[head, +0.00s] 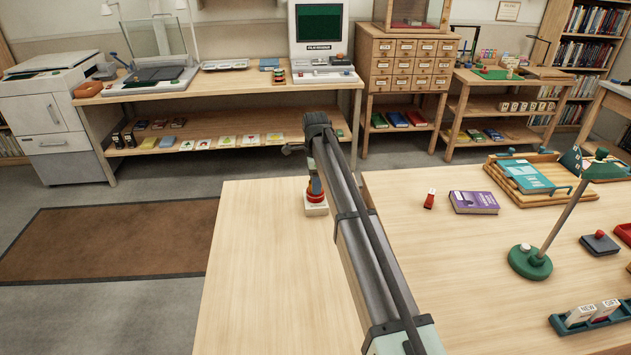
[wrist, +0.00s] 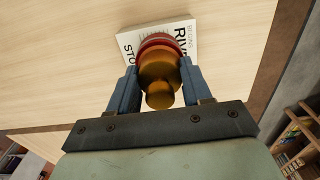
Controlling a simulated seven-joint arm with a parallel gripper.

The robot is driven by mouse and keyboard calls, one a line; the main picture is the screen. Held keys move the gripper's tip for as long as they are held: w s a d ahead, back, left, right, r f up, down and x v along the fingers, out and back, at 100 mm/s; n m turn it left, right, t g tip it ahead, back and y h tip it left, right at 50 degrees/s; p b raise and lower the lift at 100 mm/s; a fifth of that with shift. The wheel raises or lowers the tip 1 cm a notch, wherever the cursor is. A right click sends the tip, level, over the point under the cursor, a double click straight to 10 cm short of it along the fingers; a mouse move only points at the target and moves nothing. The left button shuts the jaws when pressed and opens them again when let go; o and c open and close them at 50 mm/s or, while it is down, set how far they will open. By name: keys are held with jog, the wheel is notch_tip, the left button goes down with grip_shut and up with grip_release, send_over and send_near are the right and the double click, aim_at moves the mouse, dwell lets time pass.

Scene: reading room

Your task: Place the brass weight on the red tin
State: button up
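The brass weight (wrist: 158,70) is between the two fingers of my gripper (wrist: 159,72) in the wrist view, knob toward the camera. The fingers appear to press its sides, so the gripper looks shut on it. The red tin (wrist: 150,41) shows as a red rim just beyond the weight. In the head view the red tin (head: 315,196) is near the far edge of the front table, directly below my gripper (head: 316,186). I cannot tell whether the weight touches the tin. My arm partly hides the weight there.
The tin stands on a white book with black lettering (wrist: 128,45). The table (head: 265,265) left of my arm is clear. To the right are a red stamp (head: 430,199), a purple book (head: 474,202), a green lamp (head: 530,262) and a wooden tray (head: 502,183).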

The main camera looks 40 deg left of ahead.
jog(key=o, duration=0.4)
notch_tip(320, 180, up, 12)
jog(key=shift+r, duration=0.15)
dwell(0.5)
